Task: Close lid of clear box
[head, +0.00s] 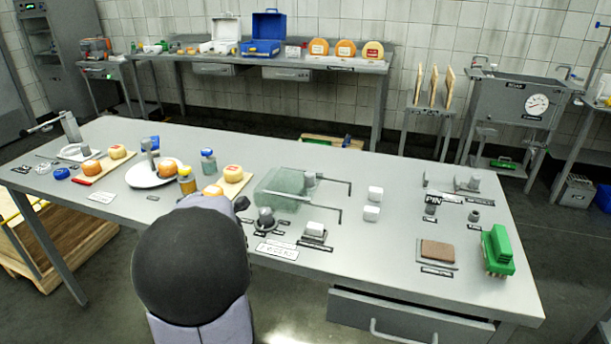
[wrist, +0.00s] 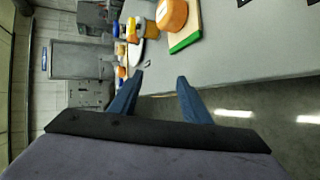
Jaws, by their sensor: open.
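A clear greenish box (head: 283,188) stands near the middle of the table in the head view. Its see-through walls make it hard to tell the lid from the body or how far the lid is raised. Dark bent rods extend to the right beside it. My gripper (wrist: 160,76) is open and empty in the wrist view, with its two blue fingers apart. In the head view my dark arm hides most of the gripper, which is left of the box at the table's front edge. The box is not recognisable in the wrist view.
A cheese on a board (head: 236,188) sits just left of the box, with a yellow-lidded jar (head: 186,181) and white plate (head: 153,173) farther left. A small dark weight (head: 265,217) and labels lie in front.

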